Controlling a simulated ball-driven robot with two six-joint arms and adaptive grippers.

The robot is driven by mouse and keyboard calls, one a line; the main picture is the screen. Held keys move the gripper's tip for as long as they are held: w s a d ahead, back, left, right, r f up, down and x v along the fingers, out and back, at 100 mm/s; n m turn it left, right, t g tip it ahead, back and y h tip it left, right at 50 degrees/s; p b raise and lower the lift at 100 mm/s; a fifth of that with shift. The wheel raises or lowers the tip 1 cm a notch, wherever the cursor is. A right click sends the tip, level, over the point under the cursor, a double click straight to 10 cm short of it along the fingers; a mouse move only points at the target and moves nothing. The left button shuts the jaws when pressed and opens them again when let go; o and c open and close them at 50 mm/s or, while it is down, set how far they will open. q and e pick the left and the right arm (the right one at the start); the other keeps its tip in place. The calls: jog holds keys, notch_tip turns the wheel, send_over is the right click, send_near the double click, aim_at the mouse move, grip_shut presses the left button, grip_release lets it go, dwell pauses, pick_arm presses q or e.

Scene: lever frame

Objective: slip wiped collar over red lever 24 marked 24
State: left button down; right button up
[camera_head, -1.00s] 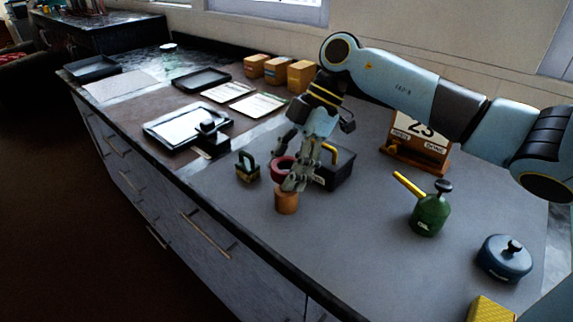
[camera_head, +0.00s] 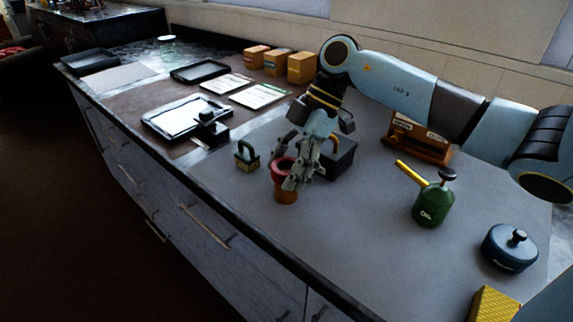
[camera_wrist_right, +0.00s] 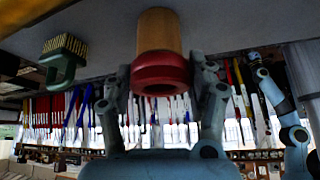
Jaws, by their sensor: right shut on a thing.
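The red collar (camera_head: 284,163) is between the fingers of my right gripper (camera_head: 296,178). It sits at the top of an upright orange-brown cylinder (camera_head: 285,191) on the grey bench; I cannot tell whether it is around it or just above it. In the right wrist view, which is upside down, the collar (camera_wrist_right: 160,74) is between the two fingers at the end of the wooden cylinder (camera_wrist_right: 158,31). A row of coloured levers (camera_wrist_right: 75,108), some red, shows behind, blurred. I cannot read a 24 on any. My left gripper is not in view.
A green-handled brush (camera_head: 246,157) stands left of the gripper and a black box (camera_head: 338,160) behind it. A green oil can (camera_head: 433,203), blue lidded pot (camera_head: 510,247) and yellow block (camera_head: 494,304) are to the right. The bench front middle is clear.

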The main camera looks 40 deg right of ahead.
jog(key=o, duration=1.2)
jog(key=shift+c, duration=0.2)
jog(key=shift+o, duration=0.5)
jog(key=shift+r, duration=0.1)
jog(key=shift+p+v, duration=1.1)
jog(key=p+v, duration=0.5)
jog(key=v, duration=0.1)
jog(key=shift+d+r+p, duration=0.25)
jog(key=shift+p, duration=0.15)
jog(key=shift+s, duration=0.1)
